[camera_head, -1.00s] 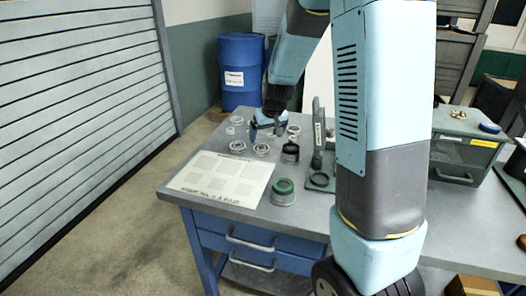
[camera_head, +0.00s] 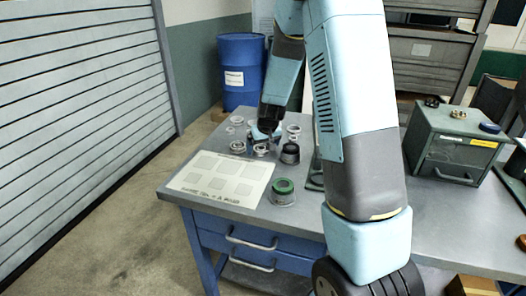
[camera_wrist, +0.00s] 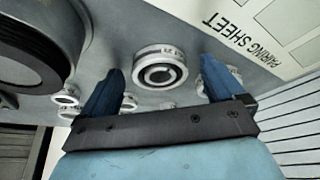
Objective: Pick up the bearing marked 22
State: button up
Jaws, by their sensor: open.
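Several metal ring bearings stand on the grey table. One bearing (camera_wrist: 160,68) shows in the wrist view between my two blue fingers, apart from both; marks on its rim are too small to read. In the head view a bearing (camera_head: 261,150) sits just below my gripper (camera_head: 262,140), partly hidden by it. Other bearings are to its left (camera_head: 237,147), behind left (camera_head: 237,120) and behind right (camera_head: 293,129). I cannot tell which is marked 22. My gripper also shows in the wrist view (camera_wrist: 162,66), open and empty above the table.
A white pairing sheet (camera_head: 210,176) lies at the table's front left. A green-topped ring part (camera_head: 283,192) and a black cylinder (camera_head: 290,154) stand right of it. A green box (camera_head: 455,150) is on the right. A blue barrel (camera_head: 241,72) stands behind.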

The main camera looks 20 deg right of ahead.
jog(key=c, duration=1.3)
